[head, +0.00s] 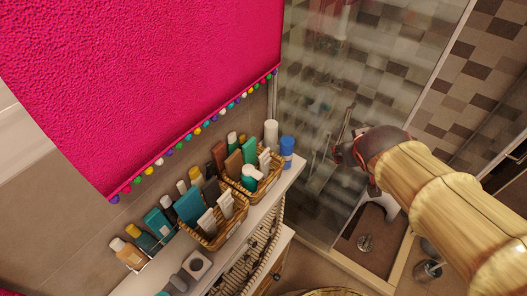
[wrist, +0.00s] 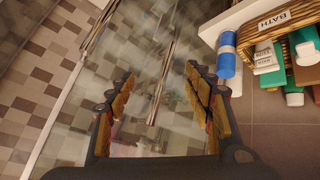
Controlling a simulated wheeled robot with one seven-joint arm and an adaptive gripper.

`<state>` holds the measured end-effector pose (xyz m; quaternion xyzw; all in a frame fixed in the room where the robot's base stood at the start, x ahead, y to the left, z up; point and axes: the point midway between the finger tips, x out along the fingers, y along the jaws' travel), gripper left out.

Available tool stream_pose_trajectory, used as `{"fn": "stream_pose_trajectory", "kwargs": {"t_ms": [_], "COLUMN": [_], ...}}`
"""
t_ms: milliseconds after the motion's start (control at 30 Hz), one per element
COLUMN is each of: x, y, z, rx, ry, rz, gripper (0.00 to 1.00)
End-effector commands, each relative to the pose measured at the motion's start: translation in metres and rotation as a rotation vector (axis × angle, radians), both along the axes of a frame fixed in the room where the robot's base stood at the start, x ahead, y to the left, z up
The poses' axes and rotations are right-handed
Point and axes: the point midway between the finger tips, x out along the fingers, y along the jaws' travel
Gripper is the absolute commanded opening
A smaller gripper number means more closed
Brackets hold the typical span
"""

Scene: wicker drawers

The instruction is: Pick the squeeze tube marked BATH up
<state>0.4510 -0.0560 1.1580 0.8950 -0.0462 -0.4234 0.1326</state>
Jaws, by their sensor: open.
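My gripper (wrist: 155,90) is open and empty, its two fingers spread over the glass shower wall; in the head view my gripper (head: 346,145) hangs right of the shelf, apart from the baskets. A label reading BATH (wrist: 269,20) shows in the wrist view on the near wicker basket (wrist: 245,38). A white tube with small print (wrist: 265,55) is at that basket; I cannot read its print for certain. In the head view pale tubes stand in the right basket (head: 264,160) and the left basket (head: 225,205); their markings are too small to read.
A blue cylinder (head: 287,150) stands at the shelf's right end, beside the right basket. The white shelf (head: 270,203) carries both baskets and several bottles. A pink towel (head: 150,80) hangs above and behind. The glass shower wall (head: 320,100) is close to my gripper.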

Motion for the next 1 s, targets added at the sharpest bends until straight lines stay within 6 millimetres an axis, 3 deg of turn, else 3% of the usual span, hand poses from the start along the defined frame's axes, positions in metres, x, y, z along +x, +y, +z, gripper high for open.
{"fn": "stream_pose_trajectory", "kwargs": {"t_ms": [33,200,333,467,567,667,800,900,1000], "x": [0.014,0.055,0.082,0.109,0.128,0.135,0.123,0.107,0.097], "y": [0.0,0.006,0.016,0.036,0.063,0.096,0.141,0.164,0.177], "z": [0.021,0.05,0.062,0.057,0.032,-0.012,-0.064,-0.09,-0.103], "rx": [-0.016,-0.055,-0.065,-0.059,-0.024,0.041,0.161,0.24,0.289], "ry": [-0.007,-0.049,-0.072,-0.086,-0.085,-0.069,-0.025,0.008,0.03], "rz": [0.021,0.108,0.186,0.297,0.423,0.559,0.732,0.819,0.868], "gripper": [0.52,0.52,0.52,0.52,0.52,0.52,0.52,0.52,0.52]}}
